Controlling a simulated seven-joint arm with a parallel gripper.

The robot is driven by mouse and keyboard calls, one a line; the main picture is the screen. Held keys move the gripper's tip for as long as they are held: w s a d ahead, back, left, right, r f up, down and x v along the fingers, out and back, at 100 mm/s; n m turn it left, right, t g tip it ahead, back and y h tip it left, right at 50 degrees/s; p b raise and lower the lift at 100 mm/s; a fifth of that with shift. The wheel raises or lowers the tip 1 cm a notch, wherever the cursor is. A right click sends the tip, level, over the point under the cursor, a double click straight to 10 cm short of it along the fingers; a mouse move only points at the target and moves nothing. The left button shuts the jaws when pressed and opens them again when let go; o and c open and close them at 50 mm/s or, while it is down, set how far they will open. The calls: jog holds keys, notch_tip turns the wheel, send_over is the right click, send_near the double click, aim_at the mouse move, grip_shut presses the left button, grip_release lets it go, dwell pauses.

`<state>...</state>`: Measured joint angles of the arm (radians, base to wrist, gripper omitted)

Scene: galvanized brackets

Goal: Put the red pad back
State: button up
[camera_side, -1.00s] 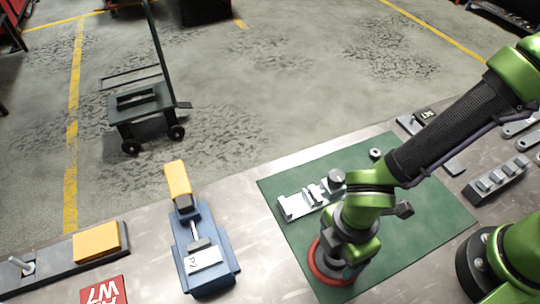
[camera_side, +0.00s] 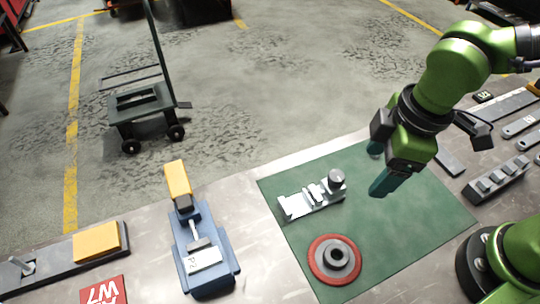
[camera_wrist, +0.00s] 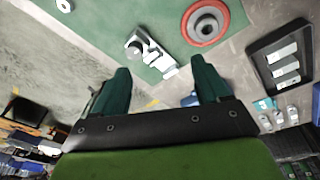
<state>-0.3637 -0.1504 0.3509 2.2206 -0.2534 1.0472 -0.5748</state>
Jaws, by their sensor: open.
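The red pad (camera_side: 316,262), a round red disc with a grey hub, lies flat on the green mat (camera_side: 420,225) near its front left edge. It also shows at the top of the wrist view (camera_wrist: 190,30). My gripper (camera_side: 378,168) is above the mat, up and to the right of the pad and apart from it. Its two teal fingers are spread and empty, as the wrist view (camera_wrist: 160,68) also shows. A galvanized bracket (camera_side: 310,197) with a round knob at one end lies on the mat behind the pad.
A blue fixture (camera_side: 205,265) with a yellow handle stands left of the mat. Further left is a dark rack with a yellow block (camera_side: 97,243). Metal blocks (camera_side: 497,178) and wrenches lie at the right. A cart (camera_side: 145,110) stands on the floor behind.

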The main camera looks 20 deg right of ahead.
jog(key=d+r+m+t, duration=0.2)
jog(key=d+r+m, duration=0.1)
jog(key=d+m, duration=0.4)
jog(key=w+d+r+m+t+y, duration=0.1)
jog(key=d+r+m+t, duration=0.2)
jog(key=d+m, duration=0.5)
jog(key=shift+d+r+m, duration=0.3)
jog(key=shift+d+r, duration=0.3)
jog(key=shift+d, duration=0.25)
